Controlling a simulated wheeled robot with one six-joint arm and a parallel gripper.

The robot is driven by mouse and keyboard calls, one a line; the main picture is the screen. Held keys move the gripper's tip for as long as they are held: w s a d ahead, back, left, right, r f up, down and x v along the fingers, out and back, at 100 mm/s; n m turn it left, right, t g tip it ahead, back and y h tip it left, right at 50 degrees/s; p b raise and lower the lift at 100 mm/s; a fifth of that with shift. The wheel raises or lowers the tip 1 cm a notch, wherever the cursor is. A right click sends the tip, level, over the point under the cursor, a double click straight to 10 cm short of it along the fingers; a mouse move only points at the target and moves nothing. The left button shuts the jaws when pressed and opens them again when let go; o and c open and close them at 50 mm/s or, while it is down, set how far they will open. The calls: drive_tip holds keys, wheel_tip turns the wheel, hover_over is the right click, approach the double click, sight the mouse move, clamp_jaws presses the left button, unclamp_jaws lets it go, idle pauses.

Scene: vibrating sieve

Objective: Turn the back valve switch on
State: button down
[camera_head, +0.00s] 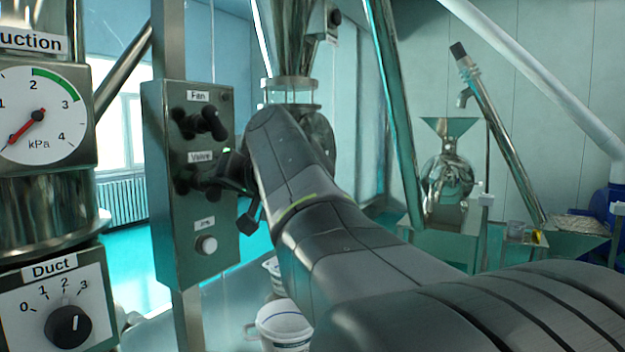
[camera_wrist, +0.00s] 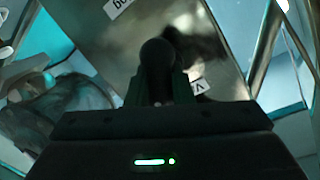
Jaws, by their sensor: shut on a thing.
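The grey control panel (camera_head: 160,235) stands left of centre in the head view and carries a "Fan" switch (camera_head: 210,124) above a "Valve" label (camera_head: 200,157). The black valve switch (camera_head: 186,183) sits under that label, partly hidden by my gripper (camera_head: 228,180). My gripper reaches the panel from the right and is shut on the valve switch. In the wrist view a dark rounded knob (camera_wrist: 157,60) stands upright between the fingers, in front of the panel face (camera_wrist: 120,45). The exact angle of the switch is hard to tell.
A round push button (camera_head: 206,244) sits low on the panel. The suction gauge (camera_head: 35,115) and the duct dial (camera_head: 68,326) stand at the left. A steel hopper (camera_head: 292,40) rises behind my arm, and a white bucket (camera_head: 284,325) stands below.

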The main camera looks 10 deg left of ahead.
drive_tip(key=c, duration=1.3)
unclamp_jaws()
drive_tip(key=b+v, duration=0.2)
drive_tip(key=v, duration=1.2)
drive_tip(key=shift+b, duration=0.4)
drive_tip(key=shift+a, duration=0.15)
drive_tip(key=p+x, duration=0.2)
drive_tip(key=x, duration=1.1)
drive_tip(key=shift+w+a+f+p, duration=0.1)
drive_tip(key=shift+w+a+p, duration=0.2)
drive_tip(key=shift+p, duration=0.1)
drive_tip(key=shift+s+d, duration=0.1)
